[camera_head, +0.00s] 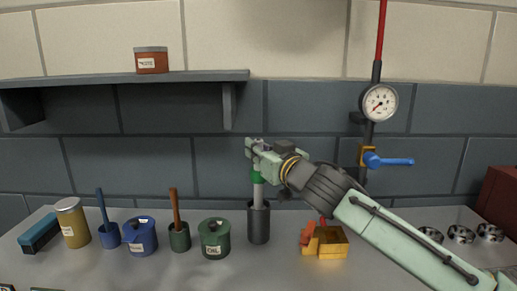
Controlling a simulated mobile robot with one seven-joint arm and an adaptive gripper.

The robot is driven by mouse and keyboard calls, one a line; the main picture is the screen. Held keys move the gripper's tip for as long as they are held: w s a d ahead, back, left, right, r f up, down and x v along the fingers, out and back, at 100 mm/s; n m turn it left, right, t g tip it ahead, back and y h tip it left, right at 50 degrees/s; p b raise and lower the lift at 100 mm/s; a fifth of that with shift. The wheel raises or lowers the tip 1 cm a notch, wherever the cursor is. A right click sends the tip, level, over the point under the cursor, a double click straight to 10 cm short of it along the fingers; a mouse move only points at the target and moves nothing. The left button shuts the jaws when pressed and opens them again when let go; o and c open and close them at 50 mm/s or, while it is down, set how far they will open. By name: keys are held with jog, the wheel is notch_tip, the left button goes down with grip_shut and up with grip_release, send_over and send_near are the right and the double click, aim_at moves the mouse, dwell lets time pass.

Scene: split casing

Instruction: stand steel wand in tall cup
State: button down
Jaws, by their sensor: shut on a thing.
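The steel wand (258,192) is a pale grey upright rod below my gripper (257,165). My gripper is shut on its upper part. A green band (257,177) shows just under the jaws; I cannot tell whether it belongs to the wand. The tall cup (259,225) is a dark grey cylinder standing on the counter directly below. The wand's lower end meets the cup's mouth and is hidden there, seemingly inside the rim. How deep it reaches cannot be seen.
A green pot (215,239) stands close left of the cup, with more pots and brushes beyond. A yellow box (328,243) sits to the right under my arm. A gauge pipe with a blue lever (388,161) stands behind my arm. A shelf (150,77) is at upper left.

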jog(key=c, duration=1.4)
grip_release()
jog(key=v, duration=1.2)
